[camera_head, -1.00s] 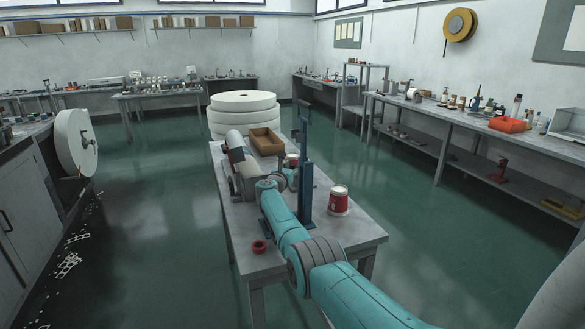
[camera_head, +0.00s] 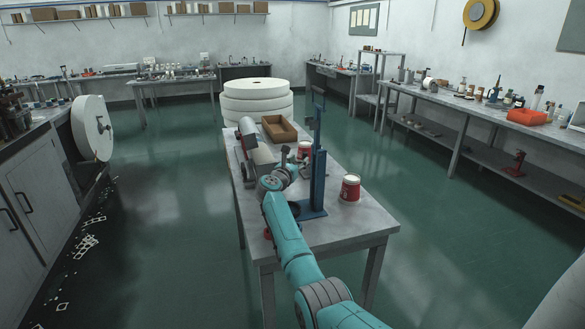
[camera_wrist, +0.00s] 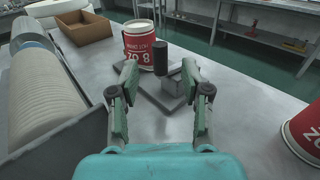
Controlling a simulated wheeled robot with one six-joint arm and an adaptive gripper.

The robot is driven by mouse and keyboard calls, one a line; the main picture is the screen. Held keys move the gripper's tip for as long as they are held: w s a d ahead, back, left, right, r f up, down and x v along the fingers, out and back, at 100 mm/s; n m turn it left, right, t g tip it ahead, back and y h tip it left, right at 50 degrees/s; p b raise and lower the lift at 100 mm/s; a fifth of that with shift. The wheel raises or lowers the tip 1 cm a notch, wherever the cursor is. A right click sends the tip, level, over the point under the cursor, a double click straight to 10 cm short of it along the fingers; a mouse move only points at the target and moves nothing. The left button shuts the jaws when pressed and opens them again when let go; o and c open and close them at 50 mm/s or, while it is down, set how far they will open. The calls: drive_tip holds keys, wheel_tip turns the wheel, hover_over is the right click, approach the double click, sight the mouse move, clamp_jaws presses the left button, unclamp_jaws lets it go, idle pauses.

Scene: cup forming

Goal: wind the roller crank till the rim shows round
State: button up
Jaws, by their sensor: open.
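In the wrist view a black upright crank knob (camera_wrist: 160,57) stands between my gripper's (camera_wrist: 160,72) two spread fingers, with a visible gap on each side. The gripper is open and holds nothing. Below the knob are grey metal crank parts (camera_wrist: 174,84) on the bench. In the head view my gripper (camera_head: 285,163) is near the cup (camera_head: 304,149), and my arm hides most of the crank.
A blue column stand (camera_head: 319,165) rises right of my arm. A second red cup (camera_head: 350,188) stands at the bench's right. A brown open box (camera_head: 279,129) is at the far end. A stack of pale cups (camera_wrist: 42,97) lies in a trough at left. The bench's front corner (camera_head: 360,227) is bare.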

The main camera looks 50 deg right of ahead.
drive_tip(key=shift+v, duration=2.45)
